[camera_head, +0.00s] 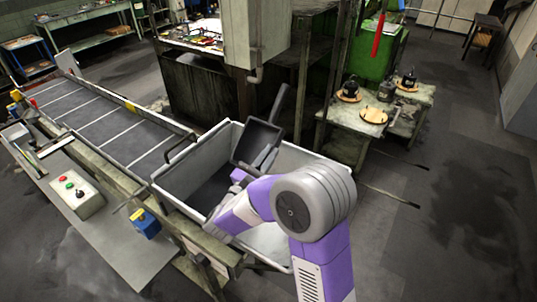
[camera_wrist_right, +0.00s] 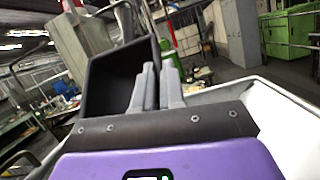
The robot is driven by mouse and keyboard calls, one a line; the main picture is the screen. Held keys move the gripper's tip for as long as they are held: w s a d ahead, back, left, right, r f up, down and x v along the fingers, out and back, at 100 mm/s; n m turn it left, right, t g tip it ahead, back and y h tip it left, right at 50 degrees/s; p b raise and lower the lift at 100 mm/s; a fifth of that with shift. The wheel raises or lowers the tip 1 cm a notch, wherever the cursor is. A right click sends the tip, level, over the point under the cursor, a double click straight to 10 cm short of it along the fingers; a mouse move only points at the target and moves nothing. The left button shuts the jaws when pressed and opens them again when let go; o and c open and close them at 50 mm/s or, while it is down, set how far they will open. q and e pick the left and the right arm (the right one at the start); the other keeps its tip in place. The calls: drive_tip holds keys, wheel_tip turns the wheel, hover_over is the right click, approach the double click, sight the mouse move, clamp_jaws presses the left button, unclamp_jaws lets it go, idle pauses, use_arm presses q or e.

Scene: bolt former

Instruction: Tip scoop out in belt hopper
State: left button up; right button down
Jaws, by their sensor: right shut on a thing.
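In the right wrist view the scoop (camera_wrist_right: 112,82) stands behind my right gripper's grey fingers (camera_wrist_right: 158,86). I see no load in the scoop's dark inside. My left gripper is out of view.
The belt (camera_head: 110,125) runs up to the left from the hopper. A control box (camera_head: 77,196) and a blue box (camera_head: 146,222) sit along its near side. A machine post stands behind the hopper. A small table (camera_head: 350,128) is at the right; open floor lies beyond.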

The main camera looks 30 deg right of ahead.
drive_tip(key=shift+r, duration=0.1)
wheel_tip(320, 180, up, 5)
drive_tip(key=g+y+p, duration=0.1)
drive_tip(key=y+p, duration=0.2)
drive_tip(key=p, duration=0.7)
drive_tip(key=shift+r, duration=0.2)
drive_tip(key=shift+r+g+y, duration=0.4)
drive_tip(key=shift+y, duration=0.2)
wheel_tip(320, 180, up, 4)
drive_tip(key=g+y, duration=0.1)
drive_tip(key=y, duration=0.2)
drive_tip(key=shift+f, duration=0.15)
